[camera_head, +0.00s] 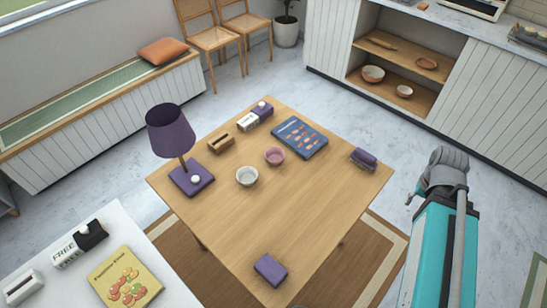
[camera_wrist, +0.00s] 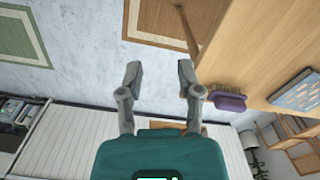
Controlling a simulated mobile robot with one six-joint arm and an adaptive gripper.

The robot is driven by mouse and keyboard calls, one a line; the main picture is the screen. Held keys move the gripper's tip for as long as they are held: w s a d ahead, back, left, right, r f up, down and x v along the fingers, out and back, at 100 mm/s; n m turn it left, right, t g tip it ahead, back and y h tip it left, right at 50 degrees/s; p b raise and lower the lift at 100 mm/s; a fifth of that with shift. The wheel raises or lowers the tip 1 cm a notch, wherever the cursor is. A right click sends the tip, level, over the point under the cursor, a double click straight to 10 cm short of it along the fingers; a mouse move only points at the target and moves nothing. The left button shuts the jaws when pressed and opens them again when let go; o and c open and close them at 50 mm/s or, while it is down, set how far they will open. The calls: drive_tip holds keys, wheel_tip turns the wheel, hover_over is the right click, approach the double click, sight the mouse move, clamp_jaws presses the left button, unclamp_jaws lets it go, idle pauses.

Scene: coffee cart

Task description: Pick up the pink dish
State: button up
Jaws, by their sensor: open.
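The pink dish (camera_head: 274,157) is a small round bowl on the wooden table (camera_head: 300,215), right of and slightly behind a white bowl (camera_head: 247,176). It does not show in the wrist view. My gripper (camera_wrist: 160,75) shows in the wrist view with its two fingers apart and nothing between them. It is beside the table edge, away from the dish. In the head view my arm stands to the right of the table, and the fingers cannot be made out.
A blue book (camera_head: 300,137) lies behind the dish. A purple brush (camera_head: 364,158) lies at the table's right corner. A purple lamp (camera_head: 171,130) stands at the left. A purple block (camera_head: 270,269) lies near the front. The table's middle right is clear.

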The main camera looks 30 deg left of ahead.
drive_tip(key=w+a+f+n+t+b, duration=0.1)
drive_tip(key=w+a+n, duration=0.4)
drive_tip(key=a, duration=0.6)
drive_tip(key=w+a+n+t, duration=0.1)
drive_tip(key=w+a+n, duration=0.1)
drive_tip(key=a+n, duration=0.8)
drive_tip(key=s+a+n, duration=0.2)
drive_tip(key=a+n, duration=0.2)
drive_tip(key=a, duration=0.9)
drive_tip(key=s+a+n+y+b, duration=0.1)
drive_tip(key=a+n, duration=0.3)
drive_tip(key=a, duration=0.8)
drive_tip(key=shift+s+a+f+n+t, duration=0.2)
drive_tip(key=shift+s+a+n+t, duration=0.15)
drive_tip(key=shift+s+n, duration=0.1)
drive_tip(key=shift+f, duration=0.1)
drive_tip(key=b+x, duration=0.8)
drive_tip(key=shift+a+f, duration=0.2)
drive_tip(key=shift+f, duration=0.05)
